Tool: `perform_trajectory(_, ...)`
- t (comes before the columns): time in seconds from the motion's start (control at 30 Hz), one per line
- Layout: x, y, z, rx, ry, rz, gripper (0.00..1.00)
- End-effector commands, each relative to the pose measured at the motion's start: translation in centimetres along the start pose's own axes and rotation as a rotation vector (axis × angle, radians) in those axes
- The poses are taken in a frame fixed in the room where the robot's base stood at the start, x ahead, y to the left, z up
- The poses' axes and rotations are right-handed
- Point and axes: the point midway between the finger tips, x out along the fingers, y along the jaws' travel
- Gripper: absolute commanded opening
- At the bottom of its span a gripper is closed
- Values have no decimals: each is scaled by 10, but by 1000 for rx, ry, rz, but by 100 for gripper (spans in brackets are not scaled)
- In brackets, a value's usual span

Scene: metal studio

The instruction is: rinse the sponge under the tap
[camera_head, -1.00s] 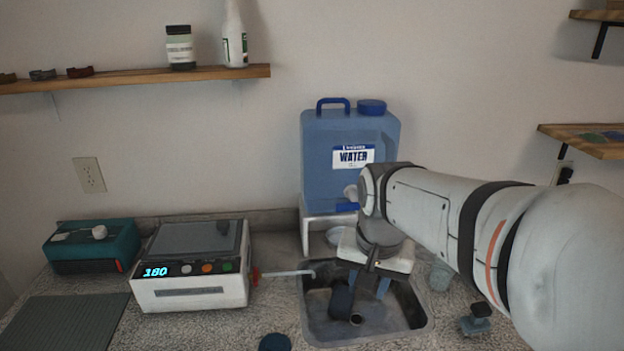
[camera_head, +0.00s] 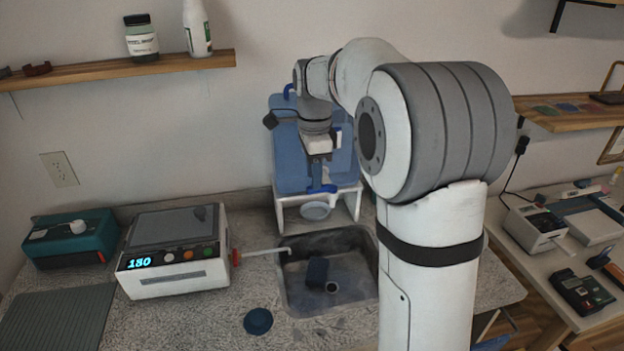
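The blue water container (camera_head: 290,160) stands on a white stand against the wall. Its blue tap (camera_head: 322,188) shows low on its front, above the sink (camera_head: 297,303). My gripper (camera_head: 318,178) points down in front of the container, right at the tap; I cannot tell whether it touches it. Its fingers are small and partly merge with the blue behind, so open or shut is unclear. A dark blue-grey block (camera_head: 314,278) lies in the sink beside a round dark opening (camera_head: 332,287); I cannot tell whether it is the sponge. No other sponge is clearly visible.
A white device reading 180 (camera_head: 170,285) stands left of the sink, with a thin pipe reaching the sink rim. A round dark blue piece (camera_head: 258,321) lies on the front counter. A small white dish (camera_head: 316,211) sits under the stand. My arm hides the counter right of the sink.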

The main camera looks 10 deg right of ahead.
Motion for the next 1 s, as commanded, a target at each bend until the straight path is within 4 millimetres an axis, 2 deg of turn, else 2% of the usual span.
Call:
perform_trajectory(0.2, 22, 0, 0, -2, 0, 1, 33)
perform_trajectory(0.5, 26, 0, 1, -3, 0, -1, 33)
perform_trajectory(0.9, 25, 0, 1, -4, 0, -1, 1)
perform_trajectory(1.0, 25, 0, 1, -4, 0, -1, 0)
